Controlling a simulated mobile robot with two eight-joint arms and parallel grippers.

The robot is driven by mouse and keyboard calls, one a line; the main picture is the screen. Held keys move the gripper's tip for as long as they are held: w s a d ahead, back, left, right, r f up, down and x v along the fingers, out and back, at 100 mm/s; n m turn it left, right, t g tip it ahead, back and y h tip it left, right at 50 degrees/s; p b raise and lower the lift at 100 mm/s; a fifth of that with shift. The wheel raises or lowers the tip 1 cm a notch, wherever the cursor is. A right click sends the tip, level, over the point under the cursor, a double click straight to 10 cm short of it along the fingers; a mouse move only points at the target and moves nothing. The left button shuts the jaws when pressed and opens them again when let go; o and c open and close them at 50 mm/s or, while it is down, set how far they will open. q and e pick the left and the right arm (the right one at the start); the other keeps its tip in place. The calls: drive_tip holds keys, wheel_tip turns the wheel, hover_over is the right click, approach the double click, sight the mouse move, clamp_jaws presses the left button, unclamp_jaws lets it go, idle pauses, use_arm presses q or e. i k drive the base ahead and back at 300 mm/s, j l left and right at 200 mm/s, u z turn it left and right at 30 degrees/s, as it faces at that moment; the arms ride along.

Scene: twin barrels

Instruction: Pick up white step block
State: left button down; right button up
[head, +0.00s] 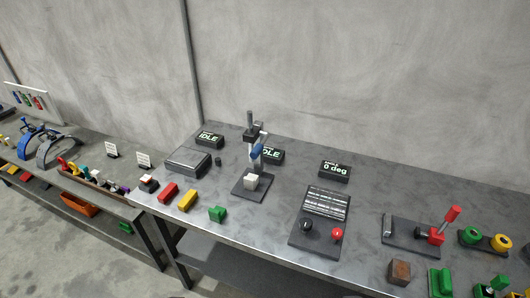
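A small white block (251,181) sits on the dark base plate (241,194) of an upright press stand (254,140) near the middle of the table. The stand's column and blue part rise just behind and above the block. Fine steps on the block are too small to make out. Neither of my grippers is in view.
Red (168,193), yellow (187,200) and green (217,214) blocks lie along the table's front edge, left of the stand. A grey box (188,162) stands behind them. A panel with black and red knobs (321,214) lies right of the stand. Table (262,226) is bare between.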

sight(251, 182)
drive_tip(key=k+l+u, duration=0.4)
drive_tip(key=l, duration=0.45)
drive_tip(key=k+l+u, duration=0.35)
drive_tip(key=k+l, duration=0.3)
drive_tip(key=k, duration=0.05)
